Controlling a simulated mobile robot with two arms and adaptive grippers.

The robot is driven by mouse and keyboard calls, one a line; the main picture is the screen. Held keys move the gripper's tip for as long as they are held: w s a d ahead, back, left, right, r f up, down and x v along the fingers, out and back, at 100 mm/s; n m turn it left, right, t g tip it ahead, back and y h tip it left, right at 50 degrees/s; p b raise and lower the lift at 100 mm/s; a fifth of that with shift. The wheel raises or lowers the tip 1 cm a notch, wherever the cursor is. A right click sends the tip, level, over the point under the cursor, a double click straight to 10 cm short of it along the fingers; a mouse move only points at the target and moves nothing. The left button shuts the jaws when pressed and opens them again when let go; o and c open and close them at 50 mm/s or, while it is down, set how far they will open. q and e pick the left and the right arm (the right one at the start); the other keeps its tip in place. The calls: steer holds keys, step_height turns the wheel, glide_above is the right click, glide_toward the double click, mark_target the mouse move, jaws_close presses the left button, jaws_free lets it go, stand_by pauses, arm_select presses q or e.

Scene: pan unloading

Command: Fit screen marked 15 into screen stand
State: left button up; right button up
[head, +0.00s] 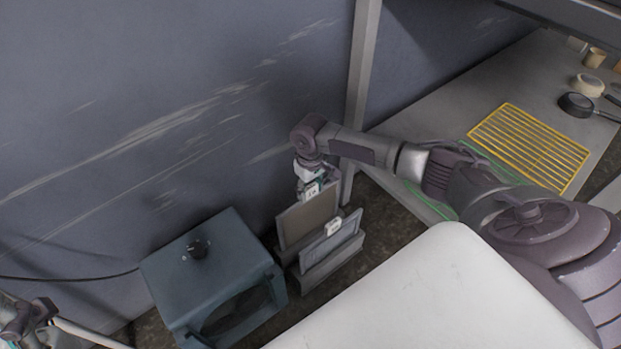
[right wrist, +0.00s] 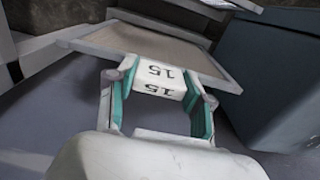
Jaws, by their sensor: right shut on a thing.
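My right gripper (head: 308,185) is shut on the white tab of the screen marked 15 (head: 307,220). In the right wrist view, the gripper's fingers (right wrist: 157,90) close on both sides of the tab, where 15 can be read. The screen is a thin, light-framed panel with a brownish face (right wrist: 150,45). It is upright, just behind a second screen in the grey screen stand (head: 331,268). The held screen's lower edge is partly hidden, so I cannot tell whether it sits in a slot. Part of my left gripper (head: 28,318) shows at the lower left; its fingers are unclear.
A second grey screen (head: 330,246) with a white tab stands in the stand's front part. A blue-grey box (head: 207,270) with a dark knob stands close to the stand's left. A wall rises behind. At the right, a bench holds a yellow rack (head: 530,147) and a black pan (head: 577,104).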

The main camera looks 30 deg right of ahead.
mark_target(310, 201)
steer(key=shift+f+b, duration=1.2)
steer(key=shift+f, duration=1.65)
stand_by(1.2)
steer(key=o, duration=1.3)
step_height(310, 201, up, 12)
steer(key=shift+r, duration=0.1)
